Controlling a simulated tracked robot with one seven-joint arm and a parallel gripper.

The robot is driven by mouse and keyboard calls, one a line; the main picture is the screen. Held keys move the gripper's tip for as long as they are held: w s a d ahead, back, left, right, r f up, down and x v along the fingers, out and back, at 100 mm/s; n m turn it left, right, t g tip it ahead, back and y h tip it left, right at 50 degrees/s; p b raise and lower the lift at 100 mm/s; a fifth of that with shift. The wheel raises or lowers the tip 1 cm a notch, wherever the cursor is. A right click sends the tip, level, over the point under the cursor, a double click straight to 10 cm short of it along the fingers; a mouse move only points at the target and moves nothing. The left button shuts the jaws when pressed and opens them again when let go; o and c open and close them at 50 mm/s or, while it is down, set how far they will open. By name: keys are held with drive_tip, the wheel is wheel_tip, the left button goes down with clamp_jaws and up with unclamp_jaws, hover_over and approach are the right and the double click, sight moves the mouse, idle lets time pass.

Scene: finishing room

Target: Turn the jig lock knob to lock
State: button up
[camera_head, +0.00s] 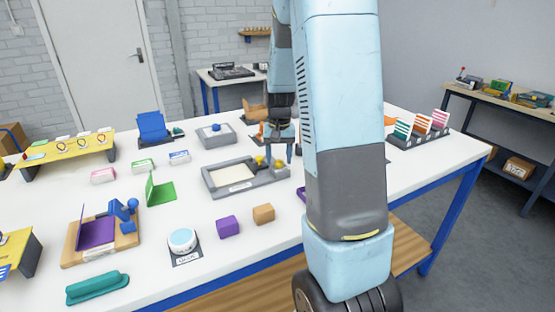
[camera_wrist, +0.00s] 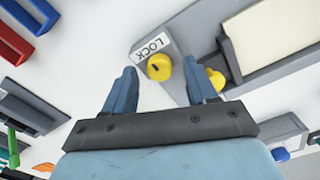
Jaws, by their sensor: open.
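The grey jig (camera_head: 215,184) with a pale recessed panel lies on the white table. In the wrist view, the yellow lock knob (camera_wrist: 153,73) sits on the jig's grey end, beside a white label reading LOCK (camera_wrist: 151,45). A dark mark shows on the knob's top. A second yellow part (camera_wrist: 216,78) is partly hidden behind my right finger. My gripper (camera_wrist: 160,68) is open, with one blue finger on each side of the lock knob. I cannot tell whether they touch it.
A purple block (camera_head: 227,227) and an orange-brown block (camera_head: 263,214) stand in front of the jig. A grey tray with a blue knob (camera_head: 217,134) is behind it. A card rack (camera_head: 418,137) stands at the right.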

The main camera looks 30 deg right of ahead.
sight(279, 161)
wheel_tip(279, 161, up, 13)
idle(0.4)
idle(0.4)
drive_tip(key=s+a+r+n+t, duration=0.2)
drive_tip(key=s+a, duration=0.4)
drive_tip(key=s, duration=0.6)
drive_tip(key=s+a+r+n+t, duration=0.2)
drive_tip(key=s+a+r, duration=0.3)
drive_tip(key=s, duration=0.6)
drive_tip(key=shift+s+a+r+n+t, duration=0.15)
drive_tip(key=shift+s+a+n+t, duration=0.2)
drive_tip(key=shift+a+t, duration=0.65)
drive_tip(key=shift+s+a, duration=0.4)
drive_tip(key=shift+s, duration=0.1)
drive_tip(key=shift+c, duration=0.3)
